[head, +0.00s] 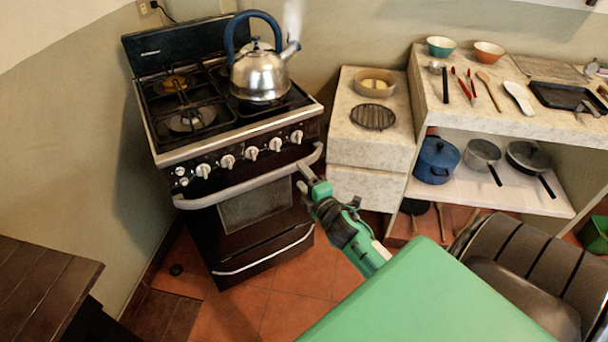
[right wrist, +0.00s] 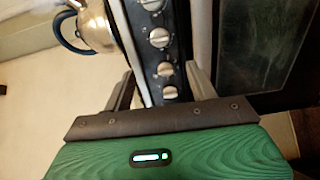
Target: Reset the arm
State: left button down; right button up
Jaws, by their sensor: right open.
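My right gripper (head: 306,180) is in front of the stove (head: 230,130), near the right end of its oven handle. In the right wrist view, the two fingers of my right gripper (right wrist: 158,90) are apart, with the stove's knob panel (right wrist: 150,55) visible between and beyond them. Nothing is seen held between the fingers. I cannot tell whether a finger touches the stove or its handle. My left gripper is in neither view.
A steaming metal kettle (head: 260,75) stands on the stove. A stone counter (head: 372,125) with a trivet (head: 373,117) is to the right. A shelf holds a blue pot (head: 436,160) and pans. A chair (head: 530,260) stands at the lower right. Floor shows before the stove.

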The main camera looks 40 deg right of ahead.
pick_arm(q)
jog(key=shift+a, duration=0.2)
